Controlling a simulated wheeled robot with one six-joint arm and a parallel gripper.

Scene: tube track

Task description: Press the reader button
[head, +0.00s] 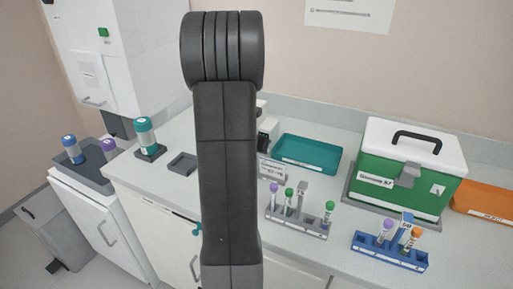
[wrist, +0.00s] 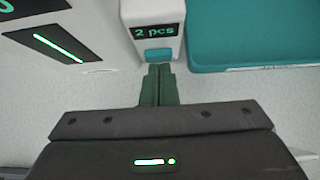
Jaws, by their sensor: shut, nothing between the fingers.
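The reader (wrist: 129,12) is a white block at the top middle of the wrist view. Its dark display (wrist: 156,31) reads "2 pcs" in green. The teal reader button (wrist: 159,56) sits just below the display. My gripper (wrist: 159,69) is shut and empty, with its green fingertips right at the lower edge of the button. I cannot tell whether they touch it. In the head view my arm hides the gripper and most of the area around the reader.
A teal tray (head: 306,152) lies right of the reader. A dark panel with a green light bar (wrist: 56,43) is at the left. Tube racks (head: 297,223) (head: 390,252), a green cool box (head: 405,170) and an orange tray (head: 484,201) stand farther right on the counter.

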